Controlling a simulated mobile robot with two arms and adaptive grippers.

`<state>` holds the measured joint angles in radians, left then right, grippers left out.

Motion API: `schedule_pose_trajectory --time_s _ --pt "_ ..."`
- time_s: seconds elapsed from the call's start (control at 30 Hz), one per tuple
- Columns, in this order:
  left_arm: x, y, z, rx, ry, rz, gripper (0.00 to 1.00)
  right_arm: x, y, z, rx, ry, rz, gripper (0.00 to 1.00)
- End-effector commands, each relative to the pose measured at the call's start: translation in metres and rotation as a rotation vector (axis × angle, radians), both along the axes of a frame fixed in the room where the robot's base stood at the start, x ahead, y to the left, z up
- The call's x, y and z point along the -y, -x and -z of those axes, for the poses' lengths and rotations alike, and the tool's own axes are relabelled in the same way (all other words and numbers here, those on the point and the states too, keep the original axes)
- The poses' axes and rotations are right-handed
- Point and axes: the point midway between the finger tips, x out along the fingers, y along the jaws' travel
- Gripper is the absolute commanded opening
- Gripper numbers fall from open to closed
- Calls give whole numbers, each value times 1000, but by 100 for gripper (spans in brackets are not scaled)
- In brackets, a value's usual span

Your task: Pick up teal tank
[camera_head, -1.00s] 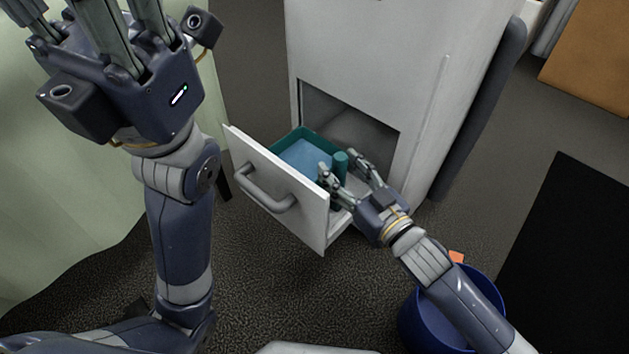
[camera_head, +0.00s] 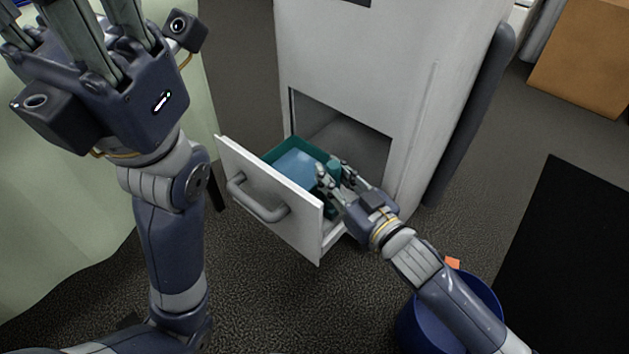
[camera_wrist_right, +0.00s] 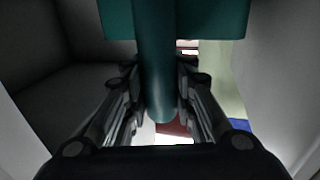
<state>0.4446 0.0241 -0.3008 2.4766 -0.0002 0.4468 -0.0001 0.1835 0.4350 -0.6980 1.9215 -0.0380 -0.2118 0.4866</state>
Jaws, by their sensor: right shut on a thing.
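The teal tank (camera_head: 314,148) is an open-topped box with light blue contents and an upright teal cylinder as its handle. It sits in the pulled-out white drawer (camera_head: 270,190). My right gripper (camera_head: 334,176) is shut on the cylinder at the tank's near right side. In the right wrist view the teal tank (camera_wrist_right: 215,18) spans the top, with the cylinder running between the fingers of the right gripper (camera_wrist_right: 158,85). The tank's lower part is hidden by the drawer front. My left gripper (camera_head: 85,40) is raised at the upper left, its fingertips cut off by the frame.
The white cabinet (camera_head: 400,70) stands behind the drawer, with a dark opening above it. A blue bin (camera_head: 425,335) stands under my right forearm. A pale green covered surface (camera_head: 60,230) is at left. A black mat (camera_head: 570,260) lies at right.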

Motion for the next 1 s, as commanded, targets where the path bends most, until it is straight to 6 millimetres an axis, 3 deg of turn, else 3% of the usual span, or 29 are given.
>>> schedule_pose_trajectory --time_s 0.27,0.5,1.0 --pt "-1 0 -6 1 4 2 38 -1 0 -18 10 -7 -2 0" --pt "-2 -24 6 -94 3 2 38 -1 0 -49 12 -9 -3 0" --pt "-5 -40 24 -204 13 10 38 -1 0 -101 12 -8 -3 0"
